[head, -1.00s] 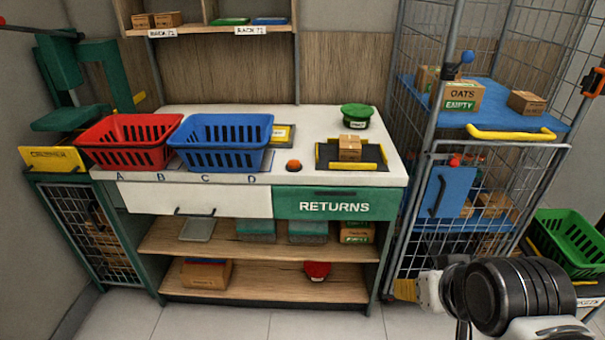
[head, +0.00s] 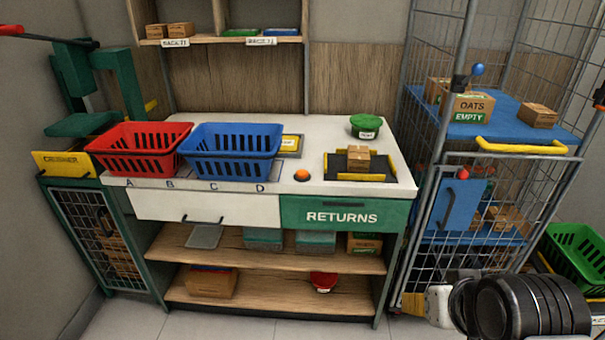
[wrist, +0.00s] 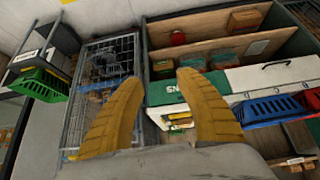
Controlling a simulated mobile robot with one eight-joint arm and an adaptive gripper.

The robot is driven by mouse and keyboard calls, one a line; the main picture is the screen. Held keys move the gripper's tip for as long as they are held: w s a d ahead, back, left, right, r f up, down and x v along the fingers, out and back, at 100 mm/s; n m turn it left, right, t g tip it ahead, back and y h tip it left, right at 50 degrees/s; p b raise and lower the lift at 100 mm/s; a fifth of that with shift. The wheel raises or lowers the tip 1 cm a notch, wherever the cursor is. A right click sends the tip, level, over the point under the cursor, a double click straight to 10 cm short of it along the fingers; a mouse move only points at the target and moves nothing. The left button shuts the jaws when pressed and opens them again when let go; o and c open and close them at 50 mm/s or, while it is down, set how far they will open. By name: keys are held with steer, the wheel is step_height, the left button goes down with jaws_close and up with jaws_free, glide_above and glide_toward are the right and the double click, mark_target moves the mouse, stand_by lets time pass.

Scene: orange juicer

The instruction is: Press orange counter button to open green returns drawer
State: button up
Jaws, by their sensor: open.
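The orange button (head: 302,175) sits on the white counter (head: 310,128), between the blue basket and the black tray. The green drawer (head: 342,213) marked RETURNS is in the counter front, below and right of the button, and looks closed. Part of its green front shows upside down between my fingers in the wrist view (wrist: 172,92). My gripper (wrist: 159,78) has its two yellow fingers spread with nothing between them. In the head view a yellow finger (head: 412,303) shows low at the right, in front of the cage cart and well away from the button. I cannot make out the button in the wrist view.
A red basket (head: 137,150) and a blue basket (head: 232,153) stand left of the button. A black tray (head: 379,166) with a cardboard box (head: 358,158) and a green cap (head: 365,125) are to its right. A wire cage cart (head: 480,210) stands right of the counter.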

jaws_close()
stand_by(1.2)
